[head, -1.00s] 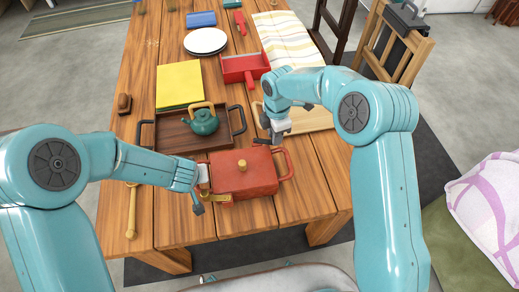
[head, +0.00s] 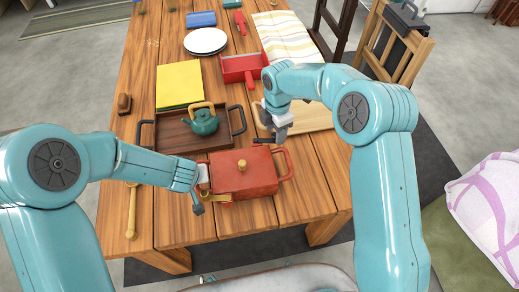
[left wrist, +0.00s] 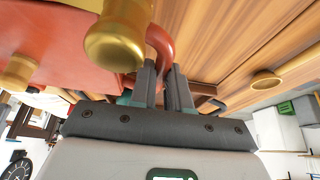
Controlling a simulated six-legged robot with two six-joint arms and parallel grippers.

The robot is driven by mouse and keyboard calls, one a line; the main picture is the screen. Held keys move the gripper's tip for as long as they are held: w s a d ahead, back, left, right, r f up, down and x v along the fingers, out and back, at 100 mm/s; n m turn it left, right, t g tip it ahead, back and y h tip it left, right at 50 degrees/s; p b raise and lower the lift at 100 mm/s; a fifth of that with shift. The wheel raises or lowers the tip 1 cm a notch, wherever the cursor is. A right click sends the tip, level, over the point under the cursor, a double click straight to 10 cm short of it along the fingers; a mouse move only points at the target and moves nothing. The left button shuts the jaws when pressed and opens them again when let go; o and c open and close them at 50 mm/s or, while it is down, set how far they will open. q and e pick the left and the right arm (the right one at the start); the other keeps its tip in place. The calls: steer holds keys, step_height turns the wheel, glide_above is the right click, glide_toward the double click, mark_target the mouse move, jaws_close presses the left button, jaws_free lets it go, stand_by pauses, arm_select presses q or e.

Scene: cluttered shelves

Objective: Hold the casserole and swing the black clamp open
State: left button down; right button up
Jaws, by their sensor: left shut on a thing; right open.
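The red casserole (head: 262,178) stands on the table near its front edge, with a gold knob on its lid and a red handle at each side. A gold fitting (head: 214,198) sits at its front left corner and looms close in the left wrist view (left wrist: 115,42). My left gripper (head: 197,206) is shut on the casserole's left handle, seen between its fingers in the left wrist view (left wrist: 162,42). My right gripper (head: 270,138) is open above the casserole's back right side, apart from it. I cannot clearly tell a black clamp from the dark gripper fingers there.
A brown tray (head: 170,143) with a green teapot (head: 203,122) stands just behind the casserole. A cutting board (head: 312,118) lies behind my right gripper. A gold stick (head: 131,212) lies at the left. The table's front right is clear.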

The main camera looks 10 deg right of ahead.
mark_target(275, 134)
step_height(275, 134, up, 11)
stand_by(0.5)
arm_select(q)
steer(key=c, duration=1)
jaws_free()
arm_select(e)
steer(key=shift+f, duration=0.1)
